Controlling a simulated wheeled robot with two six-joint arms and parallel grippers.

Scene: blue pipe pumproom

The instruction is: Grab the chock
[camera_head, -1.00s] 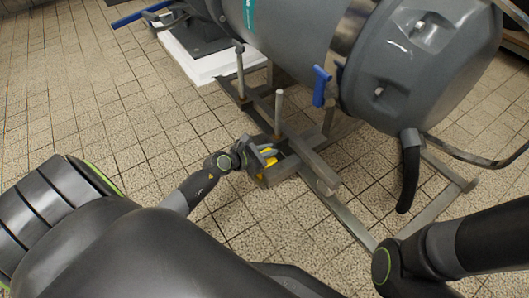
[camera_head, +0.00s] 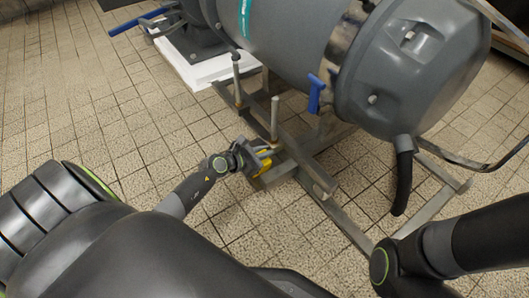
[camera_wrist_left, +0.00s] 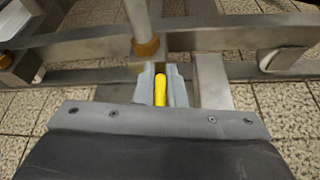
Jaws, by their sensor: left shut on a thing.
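The yellow chock (camera_head: 264,166) is at the near end of the grey metal frame, low above the tiled floor. My left gripper (camera_head: 262,153) is shut on it. In the left wrist view, a narrow yellow strip of the chock (camera_wrist_left: 160,90) shows between the two grey fingers of the left gripper (camera_wrist_left: 161,76). The fingers and wrist hide much of the chock, and I cannot tell whether it touches the floor or the frame. My right arm shows at the lower right, but its gripper is not in view.
A metal frame (camera_head: 322,181) with upright posts (camera_head: 274,119) stands close around the left gripper. A large grey tank (camera_head: 405,75) with a blue handle (camera_head: 316,92) lies above it. A black hose (camera_head: 403,178) hangs at the right. Open tiled floor (camera_head: 90,110) lies to the left.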

